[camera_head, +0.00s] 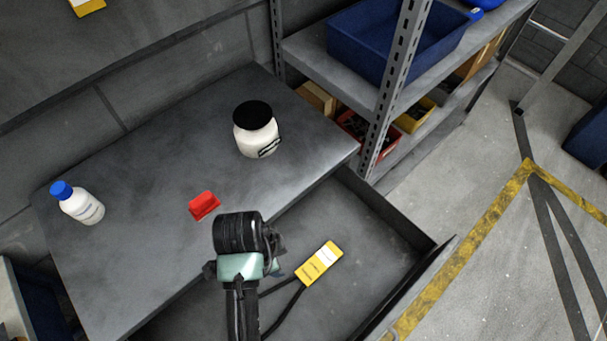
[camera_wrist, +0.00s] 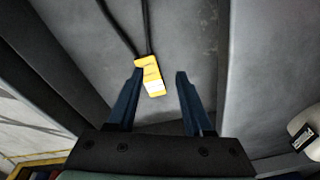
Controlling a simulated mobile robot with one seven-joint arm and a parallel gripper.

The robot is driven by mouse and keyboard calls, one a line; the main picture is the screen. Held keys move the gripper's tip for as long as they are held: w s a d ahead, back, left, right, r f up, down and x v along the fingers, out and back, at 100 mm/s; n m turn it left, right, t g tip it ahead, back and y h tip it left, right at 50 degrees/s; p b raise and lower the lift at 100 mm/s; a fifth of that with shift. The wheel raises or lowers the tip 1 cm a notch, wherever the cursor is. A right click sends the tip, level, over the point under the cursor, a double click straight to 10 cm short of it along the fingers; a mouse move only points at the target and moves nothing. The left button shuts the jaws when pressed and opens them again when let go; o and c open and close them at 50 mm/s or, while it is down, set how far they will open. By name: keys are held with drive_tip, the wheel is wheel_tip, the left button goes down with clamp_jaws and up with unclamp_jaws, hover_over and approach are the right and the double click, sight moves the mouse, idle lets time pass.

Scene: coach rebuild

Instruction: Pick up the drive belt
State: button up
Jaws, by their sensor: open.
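The drive belt shows as a thin black loop with a yellow and white card sleeve (camera_head: 319,263), lying on the floor of the open drawer (camera_head: 375,240). Part of the loop is hidden behind my arm in the head view. In the wrist view the sleeve (camera_wrist: 149,76) appears between my fingertips, closer to the left one, and two black strands run up from it. My gripper (camera_wrist: 159,74) is open and empty. It points down at the drawer floor; its height above the sleeve is hard to tell. Its fingers are hidden in the head view.
The drawer's front wall (camera_head: 415,280) stands up at the right. On the bench top (camera_head: 150,160) are a white jar with a black lid (camera_head: 256,132), a red block (camera_head: 204,205) and a white bottle with a blue cap (camera_head: 79,204). Shelving with bins (camera_head: 385,45) stands behind.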

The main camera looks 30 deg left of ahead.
wheel_tip(320, 180, down, 2)
drive_tip(key=s+f, duration=0.1)
drive_tip(key=s, duration=0.1)
hover_over(284, 283)
drive_tip(key=shift+g, duration=0.4)
drive_tip(key=f, duration=0.5)
drive_tip(key=shift+s+a, duration=0.3)
drive_tip(key=shift+a, duration=0.05)
drive_tip(key=shift+w+d+f, duration=0.1)
drive_tip(key=shift+d+f, duration=0.05)
drive_tip(key=shift+f, duration=1.4)
drive_tip(key=shift+w+d+f, duration=0.1)
drive_tip(key=shift+d+f, duration=0.05)
drive_tip(key=shift+f, duration=1.4)
drive_tip(key=shift+c, duration=0.3)
clamp_jaws()
